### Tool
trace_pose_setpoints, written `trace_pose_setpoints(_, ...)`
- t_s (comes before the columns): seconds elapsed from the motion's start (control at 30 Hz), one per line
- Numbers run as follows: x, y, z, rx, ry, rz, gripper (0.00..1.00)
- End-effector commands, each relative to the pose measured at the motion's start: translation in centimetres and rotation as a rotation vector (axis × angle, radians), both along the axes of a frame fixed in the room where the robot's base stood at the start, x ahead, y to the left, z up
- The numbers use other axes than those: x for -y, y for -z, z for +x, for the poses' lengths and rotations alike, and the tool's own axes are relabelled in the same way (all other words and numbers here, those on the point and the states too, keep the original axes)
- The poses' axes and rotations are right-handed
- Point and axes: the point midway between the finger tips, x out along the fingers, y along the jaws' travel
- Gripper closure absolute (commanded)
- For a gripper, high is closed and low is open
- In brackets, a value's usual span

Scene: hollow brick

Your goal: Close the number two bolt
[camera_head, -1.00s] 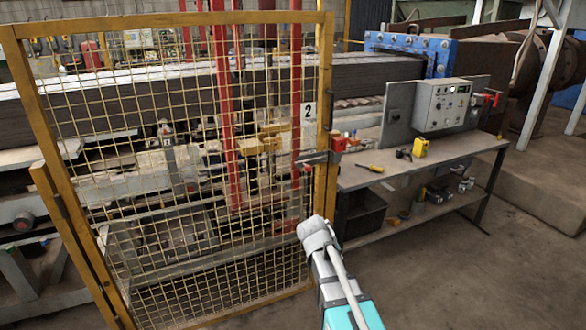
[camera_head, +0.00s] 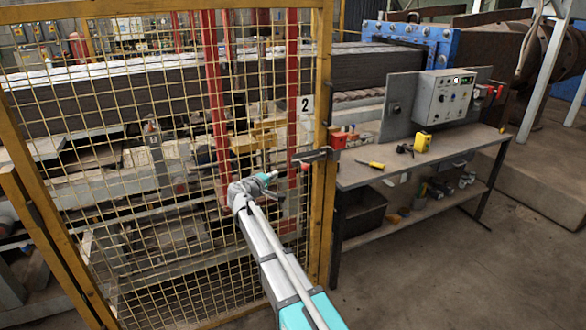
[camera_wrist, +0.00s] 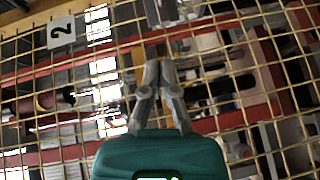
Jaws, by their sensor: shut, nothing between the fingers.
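The number two bolt (camera_head: 312,156) is a dark metal bar at the right upright of a yellow mesh gate (camera_head: 325,70). It lies below a white plate marked 2 (camera_head: 305,104), which also shows at the upper left of the wrist view (camera_wrist: 61,32). My gripper (camera_head: 276,192) is in front of the mesh, left of and slightly below the bolt. In the wrist view its two fingers (camera_wrist: 159,68) meet at the tips, with nothing between them and mesh behind. I cannot tell the bolt apart with certainty in the wrist view.
Right of the gate stands a metal workbench (camera_head: 430,152) with a control box (camera_head: 443,98), a yellow tool (camera_head: 422,142) and a screwdriver (camera_head: 370,164). Behind the mesh are red posts and machinery. The floor at the lower right is clear.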

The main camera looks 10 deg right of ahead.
Motion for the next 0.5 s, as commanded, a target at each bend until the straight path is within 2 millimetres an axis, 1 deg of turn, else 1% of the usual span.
trace_pose_setpoints(0.23,-1.04,0.02,-0.19,-0.001,-0.012,0.001,1.0)
trace_pose_setpoints(0.37,-1.21,0.08,-0.02,-0.001,-0.015,0.002,1.0)
trace_pose_setpoints(0.5,-1.0,0.22,0.58,-0.001,-0.018,0.003,1.0)
